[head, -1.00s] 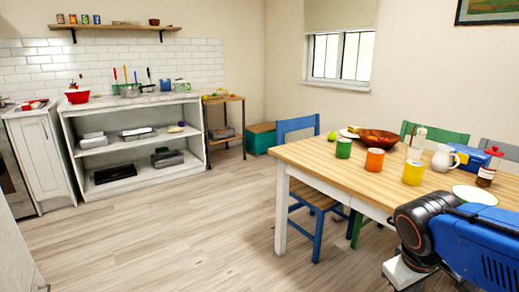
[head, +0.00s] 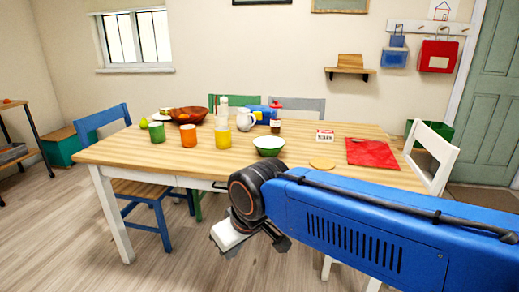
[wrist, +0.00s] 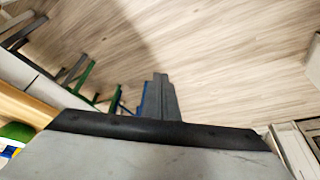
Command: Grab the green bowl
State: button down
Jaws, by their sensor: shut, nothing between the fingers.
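The green bowl (head: 268,147) sits upright on the wooden dining table (head: 340,140), close to its front edge. Its inside looks pale. My gripper (wrist: 160,78) points out over the floor in the wrist view, with its fingers together and empty. In the head view my blue arm reaches in from the right, and its wrist end is in front of the table, nearer the camera than the bowl and apart from it. The fingertips are hard to make out there.
An orange cup (head: 188,135), a yellow cup (head: 223,137) and a green cup (head: 157,131) stand left of the bowl. A brown fruit bowl (head: 187,114) is behind them. A red mat (head: 371,153) lies to the right. A blue chair (head: 105,125) and white chair (head: 436,150) flank the table.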

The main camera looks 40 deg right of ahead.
aim_at(268, 146)
jog(key=l, duration=0.6)
jog(key=i+l+z, duration=0.1)
jog(key=l, duration=0.55)
